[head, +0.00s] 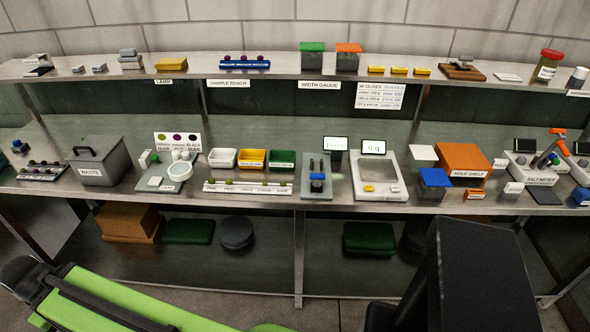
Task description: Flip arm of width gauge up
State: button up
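The device I take for the width gauge (316,190) stands on the middle bench, below the shelf label "WIDTH GAUGE" (318,85). It has a grey base plate, dark upright parts toward the back and a blue piece (317,177) across its middle. A small display (335,144) stands behind its right side. Which part is the gauge's arm, and whether it is up or down, is too small to tell. My gripper is not recognisable in the head view; only green and black parts of my body show at the bottom.
A scale (380,190) stands right of the gauge. A labelled rail (250,189) and white, yellow and green trays (252,159) are to its left. A blue-topped box (433,183), an orange box (463,158) and a salt meter (530,167) stand further right. The upper shelf runs above.

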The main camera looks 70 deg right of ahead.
aim_at(316, 178)
jog(key=z, duration=1.95)
jog(key=k, duration=0.55)
jog(key=z, duration=0.05)
jog(key=i, duration=0.55)
jog(key=z, duration=0.1)
